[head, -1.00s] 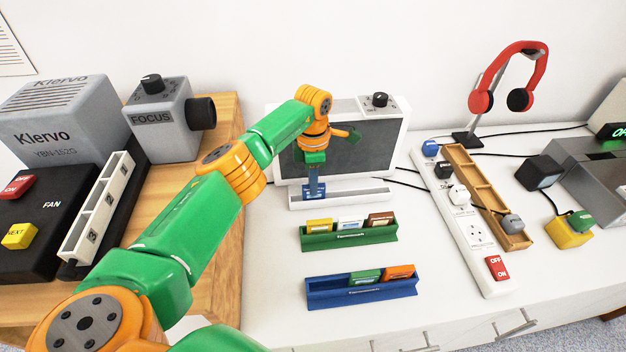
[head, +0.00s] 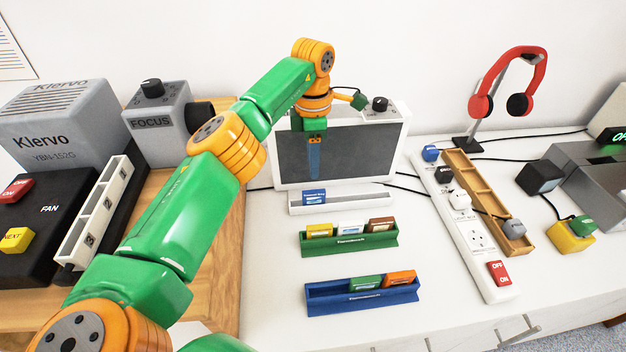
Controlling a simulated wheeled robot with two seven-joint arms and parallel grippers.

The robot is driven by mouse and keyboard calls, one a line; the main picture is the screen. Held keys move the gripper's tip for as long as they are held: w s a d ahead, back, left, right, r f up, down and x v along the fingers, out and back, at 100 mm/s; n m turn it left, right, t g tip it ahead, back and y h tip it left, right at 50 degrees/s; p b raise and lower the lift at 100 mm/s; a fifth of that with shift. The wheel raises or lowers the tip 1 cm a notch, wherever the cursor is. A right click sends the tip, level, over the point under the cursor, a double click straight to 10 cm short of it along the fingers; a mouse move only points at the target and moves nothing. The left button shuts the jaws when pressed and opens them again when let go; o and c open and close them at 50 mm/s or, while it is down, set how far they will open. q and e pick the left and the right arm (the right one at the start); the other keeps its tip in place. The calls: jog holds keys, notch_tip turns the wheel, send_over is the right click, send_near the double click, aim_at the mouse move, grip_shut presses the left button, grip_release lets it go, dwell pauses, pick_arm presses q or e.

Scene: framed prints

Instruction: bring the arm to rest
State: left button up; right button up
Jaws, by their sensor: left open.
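My left arm, green and orange, comes in from the lower left in the head view. My left gripper (head: 314,172) is open and points down in front of the dark panel of a white-framed screen (head: 365,152). It is above a white tray (head: 352,200) that holds a blue card-like block (head: 314,197) at its left end. The gripper appears empty and apart from the block. My right gripper is not in view.
A green rack (head: 350,247) and a blue rack (head: 350,298) hold small coloured blocks in front. A projector (head: 50,125) and focus box (head: 165,120) stand left. A power strip (head: 465,225), wooden tray (head: 487,200) and red headphones (head: 537,75) stand right.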

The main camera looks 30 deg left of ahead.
pick_arm(q)
notch_tip(320, 180, up, 3)
jog(key=shift+r+p, duration=0.2)
jog(key=shift+p, duration=0.25)
